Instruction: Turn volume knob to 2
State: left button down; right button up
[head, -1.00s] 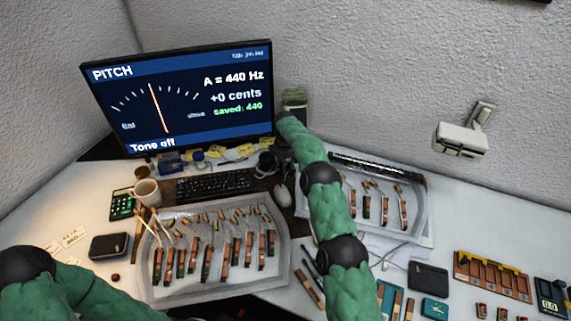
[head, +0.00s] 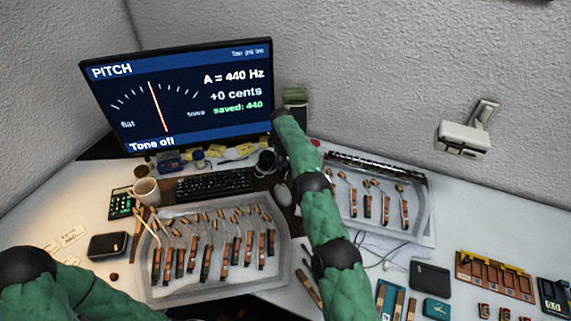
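No volume knob can be made out. The monitor (head: 180,100) shows PITCH, a dial with an upright needle, "A = 440 Hz", "+0 cents", "saved: 440" and "Tone off". My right arm reaches from the bottom middle up to the monitor's lower right edge. Its far end covers part of the desk there, and I cannot make out the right gripper or what it touches. A dark greenish box (head: 295,97) stands just behind the arm's end. My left arm shows only at the bottom left, with its gripper out of view.
A clear tray (head: 284,252) of piano action parts lies in front of the keyboard (head: 213,184). Another tray (head: 424,215) lies right of my arm. A wall-mounted device (head: 463,137) is at right.

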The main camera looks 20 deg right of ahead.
jog(key=shift+m, duration=0.4)
jog(key=o, duration=0.9)
jog(key=shift+r, duration=0.1)
jog(key=shift+a+r, duration=0.15)
jog(key=shift+r, duration=1.65)
jog(key=shift+a+r, duration=0.15)
jog(key=shift+r, duration=1.65)
